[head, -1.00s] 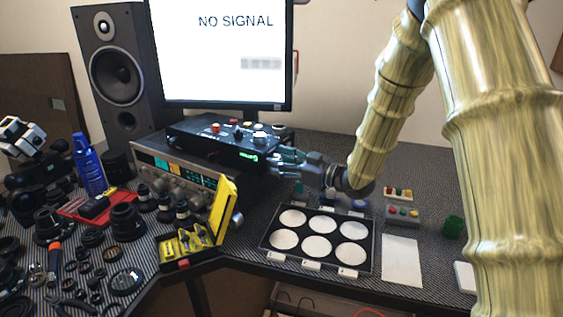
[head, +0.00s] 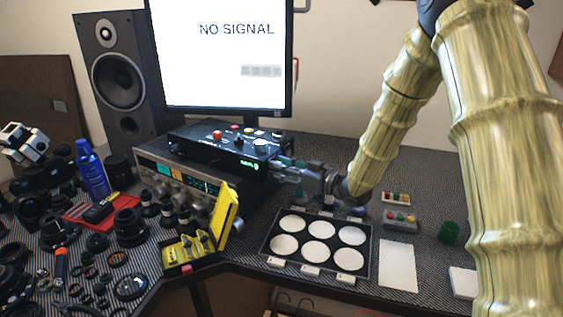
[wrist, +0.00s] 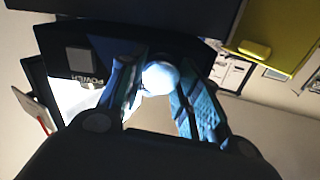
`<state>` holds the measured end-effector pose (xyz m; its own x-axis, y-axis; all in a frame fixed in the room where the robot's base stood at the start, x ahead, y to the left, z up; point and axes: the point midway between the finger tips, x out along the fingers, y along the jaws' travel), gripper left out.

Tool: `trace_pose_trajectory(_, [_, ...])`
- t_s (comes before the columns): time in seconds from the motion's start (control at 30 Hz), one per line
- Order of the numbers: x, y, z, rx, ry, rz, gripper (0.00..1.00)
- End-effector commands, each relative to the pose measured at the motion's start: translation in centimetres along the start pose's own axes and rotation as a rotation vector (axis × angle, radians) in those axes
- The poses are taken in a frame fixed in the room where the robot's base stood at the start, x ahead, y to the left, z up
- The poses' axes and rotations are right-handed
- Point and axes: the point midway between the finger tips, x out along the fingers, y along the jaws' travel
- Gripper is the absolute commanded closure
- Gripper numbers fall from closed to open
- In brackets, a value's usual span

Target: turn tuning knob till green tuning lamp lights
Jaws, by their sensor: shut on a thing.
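A black box (head: 205,150) with coloured buttons on top sits on a silver receiver below the monitor. Its front end shows a small lit green readout (head: 250,165); I cannot make out a separate tuning lamp. My gripper (head: 277,168) is at the right end of this box, beside the readout. In the wrist view, my gripper's blue fingers (wrist: 158,92) are on either side of a pale round knob (wrist: 160,77) and shut on it. The fingers hide parts of the knob's sides. A square button (wrist: 79,54) marked POWER is left of the knob there.
The monitor (head: 225,60) reads NO SIGNAL. A black tray (head: 262,249) with white discs lies in front of my gripper. An open yellow case (head: 227,212) stands left of it. Lenses and small parts crowd the left. A white sheet (head: 398,265) lies to the right.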

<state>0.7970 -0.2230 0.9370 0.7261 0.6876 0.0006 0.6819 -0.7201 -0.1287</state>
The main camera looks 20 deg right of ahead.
Motion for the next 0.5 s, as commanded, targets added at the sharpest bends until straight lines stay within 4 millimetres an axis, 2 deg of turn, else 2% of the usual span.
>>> trace_pose_trajectory(0.03, [-0.04,0.02,-0.52,0.034,0.0,0.002,0.91])
trace_pose_trajectory(0.5, [-0.06,0.15,-0.11,0.27,0.0,0.002,0.91])
